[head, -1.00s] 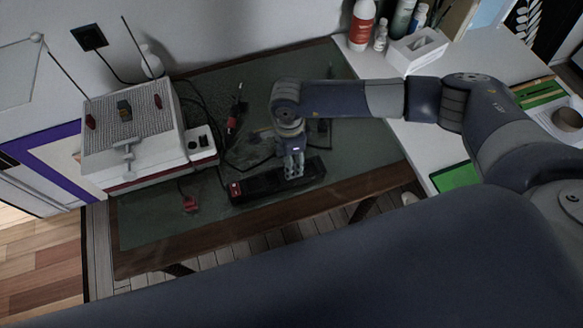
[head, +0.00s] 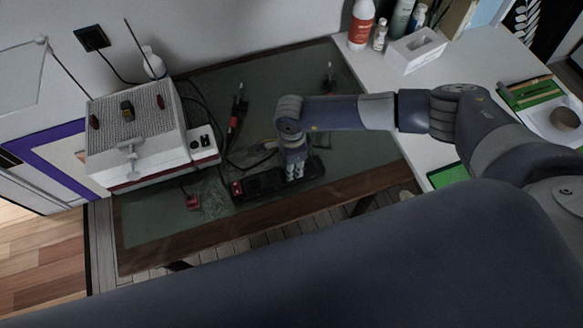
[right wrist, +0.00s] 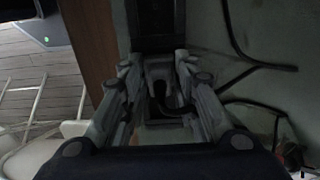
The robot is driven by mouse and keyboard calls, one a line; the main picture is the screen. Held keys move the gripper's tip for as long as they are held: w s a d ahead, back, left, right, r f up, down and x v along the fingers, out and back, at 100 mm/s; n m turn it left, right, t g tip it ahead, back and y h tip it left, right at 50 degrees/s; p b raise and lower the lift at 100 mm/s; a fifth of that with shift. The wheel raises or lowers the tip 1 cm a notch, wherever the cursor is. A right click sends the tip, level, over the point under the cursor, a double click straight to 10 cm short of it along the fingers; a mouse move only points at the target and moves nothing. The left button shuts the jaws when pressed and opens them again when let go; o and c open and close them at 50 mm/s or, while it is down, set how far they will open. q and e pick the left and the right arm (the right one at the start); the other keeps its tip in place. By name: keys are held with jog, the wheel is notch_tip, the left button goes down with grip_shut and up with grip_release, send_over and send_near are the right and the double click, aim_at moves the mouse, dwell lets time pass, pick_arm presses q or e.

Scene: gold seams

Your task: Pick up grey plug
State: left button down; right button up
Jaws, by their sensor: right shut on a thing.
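My right gripper (head: 294,172) is over the right part of a black power strip (head: 255,187) on the green-grey table mat. In the right wrist view its fingers (right wrist: 158,90) are closed around a small grey plug (right wrist: 158,68), with a dark cable curving below it. The power strip (right wrist: 157,25) lies just beyond the fingertips in that view. The fingers hide much of the plug. I cannot tell whether the plug is still in the strip. My left gripper is not in view.
A white machine (head: 145,135) with a ribbed top stands at the left. Cables and a red-and-black tool (head: 236,112) lie behind the strip. A red object (head: 192,201) lies on the mat (head: 150,228) near its front edge. Bottles and a tissue box (head: 415,48) stand at the back right.

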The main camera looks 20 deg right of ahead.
jog(key=shift+r+b, duration=0.35)
jog(key=shift+r, duration=0.1)
notch_tip(320, 180, up, 2)
jog(key=shift+w+r+b, duration=0.1)
jog(key=shift+r+b, duration=0.05)
jog(key=shift+b, duration=0.55)
jog(key=s+r+b, duration=0.2)
jog(key=s+b, duration=0.3)
jog(key=s, duration=1.1)
notch_tip(320, 180, up, 5)
jog(key=p, duration=0.3)
jog(key=shift+s, duration=0.1)
jog(key=shift+f, duration=0.1)
